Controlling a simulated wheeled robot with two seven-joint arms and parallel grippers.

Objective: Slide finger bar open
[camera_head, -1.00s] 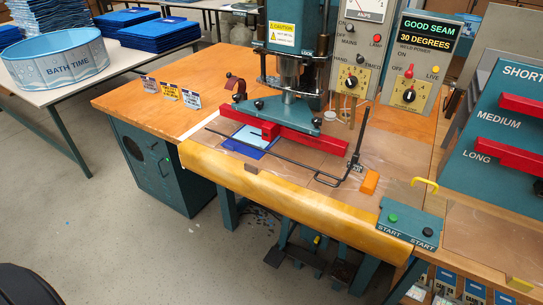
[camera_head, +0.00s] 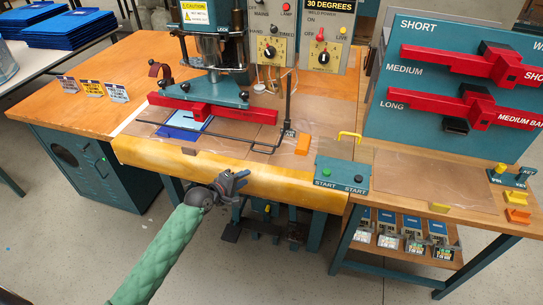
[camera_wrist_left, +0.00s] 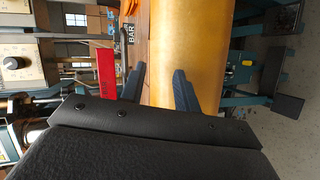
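The finger bar (camera_head: 205,137) is a thin black rod frame lying across the front of the welding press, with an upright handle (camera_head: 288,100) at its right end. A small label reading BAR stands by the handle's foot and also shows in the left wrist view (camera_wrist_left: 130,42). My left gripper (camera_head: 236,181) is in front of and below the yellow rounded table edge (camera_head: 225,172), apart from the bar. In the left wrist view its two dark fingers (camera_wrist_left: 160,88) are spread and empty, facing the yellow edge. My right gripper is out of view.
A red bar (camera_head: 225,113) sits under the press over a blue sheet (camera_head: 187,120). An orange block (camera_head: 303,145) and a green START box (camera_head: 342,175) lie right of the handle. A rack (camera_head: 455,85) with red bars stands at the right.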

